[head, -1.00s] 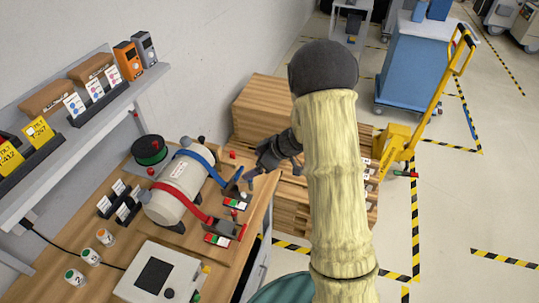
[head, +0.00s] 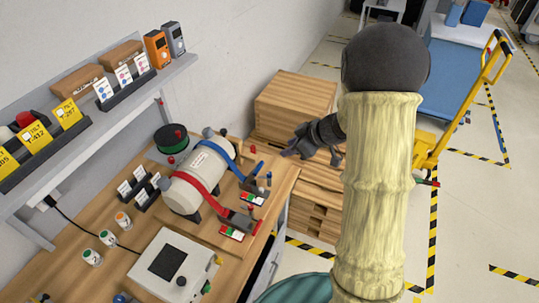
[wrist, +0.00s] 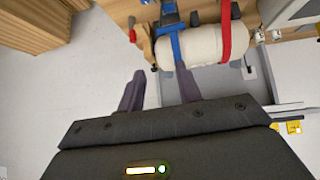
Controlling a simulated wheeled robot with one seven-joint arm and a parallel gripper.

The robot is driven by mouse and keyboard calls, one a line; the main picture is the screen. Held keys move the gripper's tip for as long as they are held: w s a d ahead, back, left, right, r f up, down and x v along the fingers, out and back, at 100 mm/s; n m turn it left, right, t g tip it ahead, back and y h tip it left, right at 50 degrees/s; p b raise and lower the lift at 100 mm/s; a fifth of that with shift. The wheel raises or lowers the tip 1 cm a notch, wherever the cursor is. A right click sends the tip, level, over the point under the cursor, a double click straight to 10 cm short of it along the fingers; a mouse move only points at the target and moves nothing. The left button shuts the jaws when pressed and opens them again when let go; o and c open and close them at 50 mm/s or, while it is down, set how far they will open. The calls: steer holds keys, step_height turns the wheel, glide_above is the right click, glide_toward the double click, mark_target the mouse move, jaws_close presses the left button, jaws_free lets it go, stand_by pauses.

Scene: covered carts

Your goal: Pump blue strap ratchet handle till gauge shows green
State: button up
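A white cylinder (head: 188,190) lies on a wooden board on the bench. A blue strap (head: 224,151) and a red strap (head: 207,186) run over it. The blue strap's ratchet (head: 257,183) sits at the cylinder's right, with a small red-white-green gauge (head: 253,199) in front. The gauge reading is too small to tell. My gripper (head: 289,153) is above and right of the blue ratchet, apart from it. In the wrist view my gripper (wrist: 159,92) is open and empty, its fingers below the blue strap (wrist: 176,45) and the white cylinder (wrist: 203,45).
The red strap's ratchet and gauge (head: 232,234) sit close in front. A shelf (head: 95,125) overhangs the left. Wooden crates (head: 297,105) stand behind my gripper.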

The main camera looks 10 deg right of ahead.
steer(key=r+m+t+h, duration=0.1)
steer(key=d+r+m+t+h, duration=0.1)
steer(key=m, duration=0.1)
steer(key=shift+w+d+r+t+h+b, duration=0.2)
steer(key=shift+w+d+t+h+b, duration=0.1)
steer(key=shift+w+t+h+b, duration=0.1)
jaws_close()
steer(key=s+f+m+g+h+b, duration=0.1)
steer(key=s+m, duration=0.3)
steer(key=s, duration=0.6)
steer(key=s+a+f+m+g+h+b, duration=0.1)
steer(key=s+m+g, duration=0.3)
steer(key=s, duration=0.7)
steer(key=shift+f+g+h, duration=0.3)
steer(key=shift+h, duration=0.6)
steer(key=shift+w, duration=0.1)
